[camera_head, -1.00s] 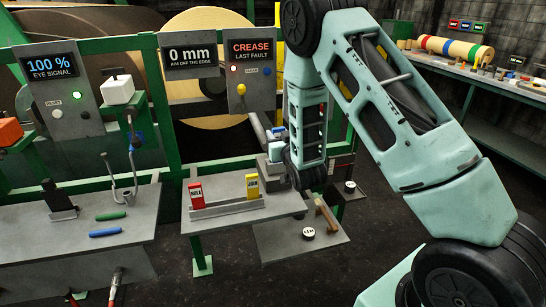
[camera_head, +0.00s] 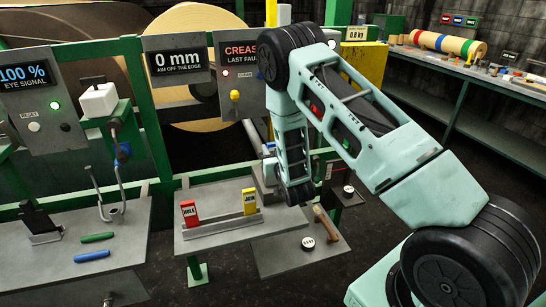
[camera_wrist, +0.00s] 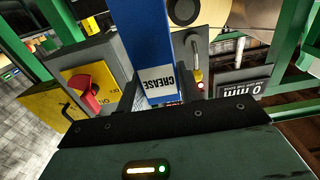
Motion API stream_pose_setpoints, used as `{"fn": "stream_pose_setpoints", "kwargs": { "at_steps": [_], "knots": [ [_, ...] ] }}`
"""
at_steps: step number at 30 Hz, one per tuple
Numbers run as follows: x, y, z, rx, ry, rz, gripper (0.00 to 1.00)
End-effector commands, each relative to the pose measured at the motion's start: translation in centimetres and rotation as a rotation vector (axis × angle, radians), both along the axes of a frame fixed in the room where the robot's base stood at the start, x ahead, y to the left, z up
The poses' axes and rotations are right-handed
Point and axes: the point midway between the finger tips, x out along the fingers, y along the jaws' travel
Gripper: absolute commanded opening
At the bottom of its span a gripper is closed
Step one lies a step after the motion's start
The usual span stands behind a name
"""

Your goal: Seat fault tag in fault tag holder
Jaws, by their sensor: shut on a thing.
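A blue fault tag (camera_wrist: 150,35) with a white CREASE label stands in my gripper (camera_wrist: 155,98) in the wrist view. The gripper is shut on its lower end. The fault tag holder (camera_head: 222,228) is a grey rail on that table. A red HOLE tag (camera_head: 190,213) stands at its left end and a yellow tag (camera_head: 250,201) nearer its right end. Between them the holder shows bare.
The CREASE last-fault panel (camera_head: 238,80) and the 0 mm display (camera_head: 178,58) stand behind the table. Another table (camera_head: 130,245) stands at left.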

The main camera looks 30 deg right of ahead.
Motion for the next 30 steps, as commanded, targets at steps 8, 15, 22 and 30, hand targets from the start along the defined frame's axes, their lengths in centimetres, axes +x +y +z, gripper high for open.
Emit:
{"fn": "stream_pose_setpoints", "kwargs": {
  "at_steps": [8, 15, 22, 30],
  "knots": [
    [0.0, 0.0, -2.9, 0.000, 0.001, 0.000, 0.14],
    [0.0, 0.0, -3.0, 0.001, 0.000, 0.000, 0.14],
    [0.0, 0.0, -3.2, 0.000, 0.001, 0.000, 0.55],
    [0.0, 0.0, -3.2, 0.000, 0.001, 0.000, 0.57]
  ]
}}
